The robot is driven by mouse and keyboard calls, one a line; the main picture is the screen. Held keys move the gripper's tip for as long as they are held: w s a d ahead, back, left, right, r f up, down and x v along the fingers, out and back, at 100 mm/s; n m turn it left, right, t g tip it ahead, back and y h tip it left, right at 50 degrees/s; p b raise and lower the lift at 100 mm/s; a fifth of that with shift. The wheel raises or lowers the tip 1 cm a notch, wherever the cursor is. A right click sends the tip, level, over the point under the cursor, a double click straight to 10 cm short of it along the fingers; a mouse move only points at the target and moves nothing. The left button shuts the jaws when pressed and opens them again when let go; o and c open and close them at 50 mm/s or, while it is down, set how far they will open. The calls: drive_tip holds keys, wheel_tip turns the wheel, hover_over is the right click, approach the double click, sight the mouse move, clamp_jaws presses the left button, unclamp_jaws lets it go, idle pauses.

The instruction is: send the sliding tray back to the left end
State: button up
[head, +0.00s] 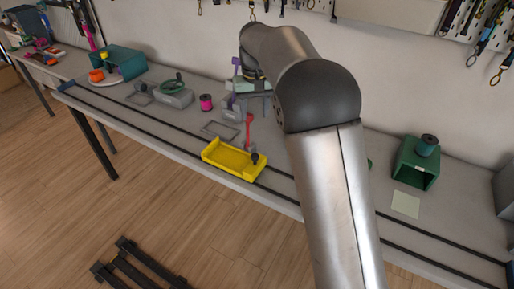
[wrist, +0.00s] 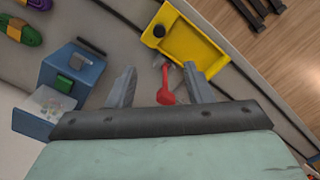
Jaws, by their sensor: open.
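The sliding tray (head: 228,160) is yellow and sits on the two dark rails, around the middle of the bench. A dark round knob (head: 255,158) stands at its right end. In the wrist view the tray (wrist: 195,45) is beyond my fingertips, at the top, with its knob (wrist: 159,31) at the left. My gripper (wrist: 159,68) is open and holds nothing. It is above the bench on the wall side of the tray, apart from it. A red tool (wrist: 166,88) shows between the fingers, below them; it also shows in the head view (head: 248,130).
A grey frame (head: 219,130), magenta spool (head: 207,102) and teal box (head: 122,62) stand behind the rails. A green box (head: 413,165) stands at right.

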sight(254, 155)
drive_tip(key=shift+n, duration=0.3)
wheel_tip(254, 155, down, 17)
drive_tip(key=shift+s+f+p, duration=0.1)
drive_tip(key=shift+f+p, duration=0.05)
drive_tip(key=shift+p, duration=0.95)
clamp_jaws()
drive_tip(key=shift+a, duration=0.1)
